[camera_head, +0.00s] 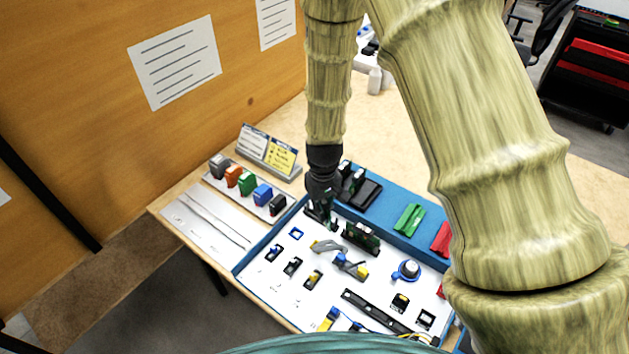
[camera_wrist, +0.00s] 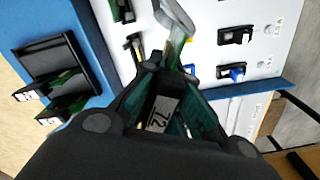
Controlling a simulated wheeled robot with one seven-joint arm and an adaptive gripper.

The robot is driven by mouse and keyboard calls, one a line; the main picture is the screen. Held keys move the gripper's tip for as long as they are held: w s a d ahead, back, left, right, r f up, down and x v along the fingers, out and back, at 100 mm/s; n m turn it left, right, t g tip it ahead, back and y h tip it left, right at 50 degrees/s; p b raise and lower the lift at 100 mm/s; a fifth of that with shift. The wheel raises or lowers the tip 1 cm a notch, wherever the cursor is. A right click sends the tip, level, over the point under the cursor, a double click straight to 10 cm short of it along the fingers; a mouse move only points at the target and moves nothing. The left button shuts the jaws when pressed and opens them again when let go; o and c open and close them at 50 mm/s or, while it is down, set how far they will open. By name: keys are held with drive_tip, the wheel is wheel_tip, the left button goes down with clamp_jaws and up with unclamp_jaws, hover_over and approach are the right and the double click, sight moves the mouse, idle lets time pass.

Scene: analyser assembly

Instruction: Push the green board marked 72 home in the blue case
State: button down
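The blue case (camera_head: 250,262) with its white inner panel lies open on the bench. My gripper (camera_head: 320,208) points down over the upper left part of the panel, near its back edge. In the wrist view a white label reading 72, on the board (camera_wrist: 162,112), shows between the two dark fingers of my gripper (camera_wrist: 176,108). Green edges show beside the label. The fingers hide most of this board, so I cannot tell whether they grip it or how deep it sits. Another green board (camera_head: 361,237) stands in a holder just to the right.
A black rack (camera_wrist: 75,45) with green boards stands on the case's blue back ledge, close to my gripper. Green and red blocks (camera_head: 409,219) lie farther right. Small connectors and a grey lever (camera_head: 328,246) crowd the panel in front. Coloured blocks (camera_head: 247,184) stand left.

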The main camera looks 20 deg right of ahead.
drive_tip(key=w+d+r+n+b, duration=0.1)
drive_tip(key=w+r+n+b, duration=0.1)
drive_tip(key=w+n, duration=0.25)
drive_tip(key=shift+n, duration=0.55)
wheel_tip(320, 180, down, 4)
drive_tip(key=b, duration=0.2)
drive_tip(key=shift+d+f+b, duration=0.15)
drive_tip(key=shift+f+b, duration=0.1)
drive_tip(key=shift+b, duration=0.15)
drive_tip(key=shift+w, duration=0.1)
drive_tip(key=shift+d, duration=0.1)
drive_tip(key=shift+f+b, duration=0.85)
drive_tip(key=shift+f, duration=2)
idle(1.2)
